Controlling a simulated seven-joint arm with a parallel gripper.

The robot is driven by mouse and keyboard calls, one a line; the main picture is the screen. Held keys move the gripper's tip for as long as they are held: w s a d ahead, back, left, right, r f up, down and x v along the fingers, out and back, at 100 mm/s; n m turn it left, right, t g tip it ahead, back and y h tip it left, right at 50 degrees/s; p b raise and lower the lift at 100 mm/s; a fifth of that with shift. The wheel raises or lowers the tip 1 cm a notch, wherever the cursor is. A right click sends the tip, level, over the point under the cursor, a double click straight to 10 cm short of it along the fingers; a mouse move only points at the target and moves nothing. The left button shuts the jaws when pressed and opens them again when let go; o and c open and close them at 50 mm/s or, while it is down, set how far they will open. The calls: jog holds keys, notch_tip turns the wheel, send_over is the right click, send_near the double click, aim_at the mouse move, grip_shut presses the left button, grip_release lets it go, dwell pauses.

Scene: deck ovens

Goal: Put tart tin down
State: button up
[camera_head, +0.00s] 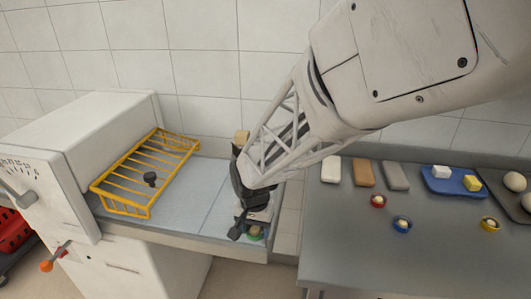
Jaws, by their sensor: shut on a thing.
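My gripper (251,229) points down over the front right corner of the left grey counter. It is shut on a small green tart tin (255,237) with a pale filling. The gripper hides part of the tin. I cannot tell whether the tin touches the counter. Similar small round tins, red (377,202), blue (402,225) and yellow (490,225), stand apart on the right table.
A gap separates this counter from the right table (345,245). Blocks, a blue tray (440,188) and a dark tray with round pieces line its back.

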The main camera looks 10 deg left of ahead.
jog(key=shift+s+a+n, duration=0.25)
jog(key=shift+a+n, duration=0.05)
jog(key=shift+a, duration=0.6)
send_over(232, 204)
jog(key=s, duration=0.3)
jog(key=shift+w+d+f, duration=0.2)
jog(key=shift+d+f, duration=0.25)
jog(key=shift+f, duration=0.35)
jog(key=shift+f, duration=1.75)
jog(key=shift+f, duration=0.15)
jog(key=o, duration=0.9)
